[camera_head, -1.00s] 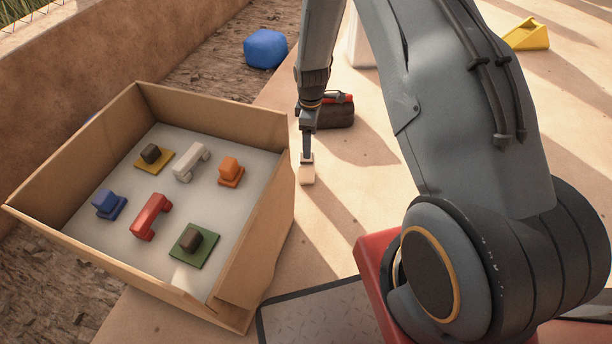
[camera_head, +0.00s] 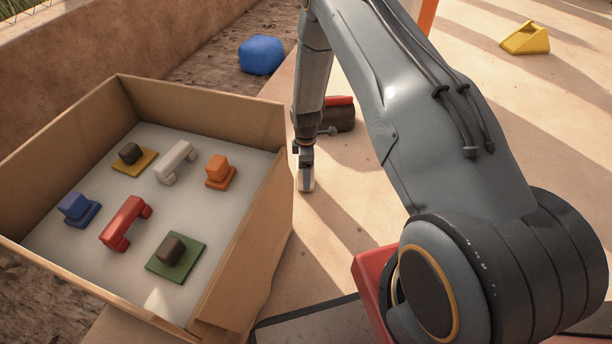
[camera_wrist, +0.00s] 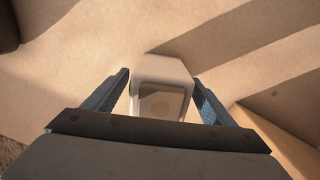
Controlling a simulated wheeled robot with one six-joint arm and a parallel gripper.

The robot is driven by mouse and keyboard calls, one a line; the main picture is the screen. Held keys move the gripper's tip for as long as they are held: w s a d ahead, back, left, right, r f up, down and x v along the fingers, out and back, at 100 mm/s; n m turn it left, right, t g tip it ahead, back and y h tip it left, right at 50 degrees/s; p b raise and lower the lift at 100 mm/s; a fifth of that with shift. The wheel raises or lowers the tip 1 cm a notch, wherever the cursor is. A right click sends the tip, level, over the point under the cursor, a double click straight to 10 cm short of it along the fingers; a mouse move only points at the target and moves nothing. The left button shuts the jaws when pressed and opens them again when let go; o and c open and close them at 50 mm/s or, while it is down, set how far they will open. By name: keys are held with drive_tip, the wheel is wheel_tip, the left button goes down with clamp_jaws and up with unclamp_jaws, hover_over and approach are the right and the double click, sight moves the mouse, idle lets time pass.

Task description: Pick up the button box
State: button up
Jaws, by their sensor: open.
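The button box (camera_wrist: 160,84) is a small pale block with a round button-like disc on its near face. In the wrist view it sits between the two fingers of my gripper (camera_wrist: 161,77), with narrow gaps at the sides. In the head view my gripper (camera_head: 305,172) points down at the button box (camera_head: 306,186), which is on the sandy floor right of the cardboard box. The fingers are open around it and hide part of it. Contact cannot be told.
A cardboard box (camera_head: 272,215) on the left holds several coloured pieces on a pale bottom. Its wall stands close to my gripper. A dark and red item (camera_head: 338,117) lies behind my gripper. A blue block (camera_head: 262,56) and a yellow wedge (camera_head: 526,39) lie farther off.

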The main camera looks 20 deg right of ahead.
wheel_tip(320, 180, down, 4)
drive_tip(key=shift+a+f+b, duration=0.1)
drive_tip(key=shift+b, duration=1.05)
drive_tip(key=c, duration=1.5)
drive_tip(key=shift+o, duration=0.2)
wheel_tip(320, 180, up, 10)
drive_tip(key=p, duration=0.5)
drive_tip(key=shift+s+r, duration=0.1)
drive_tip(key=shift+r, duration=0.1)
